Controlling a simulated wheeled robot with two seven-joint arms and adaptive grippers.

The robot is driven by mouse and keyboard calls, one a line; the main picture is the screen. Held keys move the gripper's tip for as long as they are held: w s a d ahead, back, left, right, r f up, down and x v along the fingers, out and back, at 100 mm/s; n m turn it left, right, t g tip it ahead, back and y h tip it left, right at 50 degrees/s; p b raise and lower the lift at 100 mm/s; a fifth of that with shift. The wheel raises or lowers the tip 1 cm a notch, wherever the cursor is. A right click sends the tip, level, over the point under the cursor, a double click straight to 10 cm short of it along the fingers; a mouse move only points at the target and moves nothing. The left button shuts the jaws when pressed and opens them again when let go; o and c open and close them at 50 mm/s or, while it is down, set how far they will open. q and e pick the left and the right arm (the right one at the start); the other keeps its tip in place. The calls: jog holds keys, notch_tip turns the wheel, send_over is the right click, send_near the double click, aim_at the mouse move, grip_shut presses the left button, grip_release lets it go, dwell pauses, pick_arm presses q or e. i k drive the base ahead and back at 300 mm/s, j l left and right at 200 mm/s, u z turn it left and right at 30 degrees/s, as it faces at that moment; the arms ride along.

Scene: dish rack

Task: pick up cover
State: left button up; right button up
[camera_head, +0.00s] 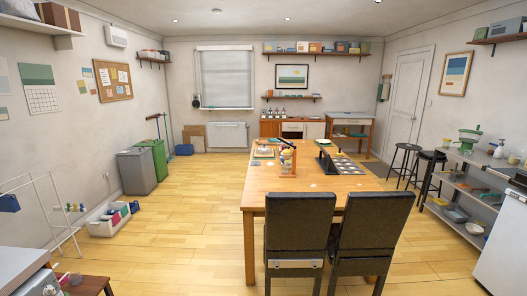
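Neither of my grippers shows in the head view. I cannot pick out a thing that is clearly the cover. A wooden table (257,188) stands in the middle of the room. On it are a wooden holder with items (287,161), a flat tray-like thing (264,152) at the back left, and a dark upright panel (327,161) beside a board with several round pale spots (346,166). These are too small to tell in detail.
Two black chairs (299,222) (372,229) block the table's near side. A grey bin (136,171) and a green bin (158,153) stand at left. A metal shelf (462,192) and black stools (404,160) stand at right.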

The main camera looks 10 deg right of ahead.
aim_at(265, 149)
jog(key=i+j+u, duration=0.2)
jog(key=i, duration=0.15)
jog(key=i+u, duration=0.45)
jog(key=i, duration=0.85)
jog(key=i+z, duration=0.1)
jog(key=i, duration=0.8)
jog(key=i+j, duration=0.2)
jog(key=i, duration=0.75)
jog(key=i+z, duration=0.45)
jog(key=i+j+z, duration=0.25)
jog(key=z, duration=0.15)
jog(key=i+j+z, duration=0.5)
jog(key=z, duration=0.25)
jog(key=i+j+z, duration=0.15)
jog(key=j+z, duration=0.2)
jog(key=i+j+z, duration=0.15)
jog(key=j+z, duration=0.6)
jog(key=i+j, duration=0.05)
jog(key=j, duration=0.05)
